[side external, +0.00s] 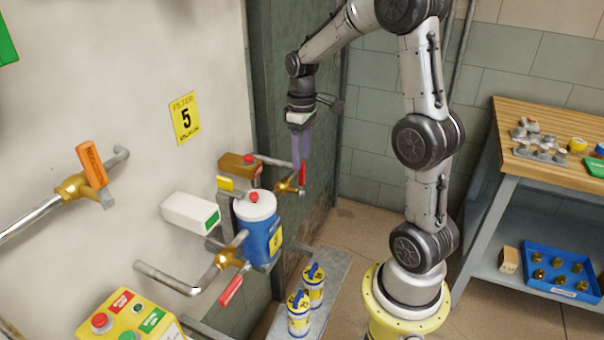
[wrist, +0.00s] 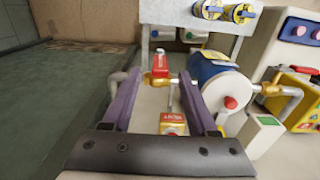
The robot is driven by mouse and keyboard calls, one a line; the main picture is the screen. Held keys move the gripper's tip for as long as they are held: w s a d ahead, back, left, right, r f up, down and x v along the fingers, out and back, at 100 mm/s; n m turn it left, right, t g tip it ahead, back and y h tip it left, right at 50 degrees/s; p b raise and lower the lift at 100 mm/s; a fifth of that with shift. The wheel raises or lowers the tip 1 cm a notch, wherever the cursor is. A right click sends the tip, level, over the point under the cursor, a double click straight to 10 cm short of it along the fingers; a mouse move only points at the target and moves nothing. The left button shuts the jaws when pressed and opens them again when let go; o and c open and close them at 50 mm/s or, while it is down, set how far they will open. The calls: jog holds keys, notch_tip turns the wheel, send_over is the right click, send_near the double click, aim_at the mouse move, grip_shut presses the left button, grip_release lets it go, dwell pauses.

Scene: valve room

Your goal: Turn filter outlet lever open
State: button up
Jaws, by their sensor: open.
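A blue and white filter canister (side external: 262,235) is mounted at the wall and also shows in the wrist view (wrist: 210,68). A brass valve (side external: 286,186) with a red lever (side external: 302,174) is on its far side. In the wrist view this red lever (wrist: 163,63) and brass valve (wrist: 157,81) show beyond and between my finger ends. A second brass valve with a red lever (side external: 231,291) is on the near side. No label shows which one is the outlet. My gripper (side external: 301,158) is open, its purple fingers (wrist: 160,78) pointing down just above the far lever; contact cannot be told.
A white box (side external: 190,212) and a brown box (side external: 238,165) project near the canister. An orange lever (side external: 91,164) is on the wall pipe at left. A workbench (side external: 550,90) is at right.

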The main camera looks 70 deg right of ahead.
aim_at(302, 173)
notch_tip(302, 173, down, 6)
jog(key=shift+f, duration=0.1)
dwell(0.4)
grip_shut()
dwell(1.2)
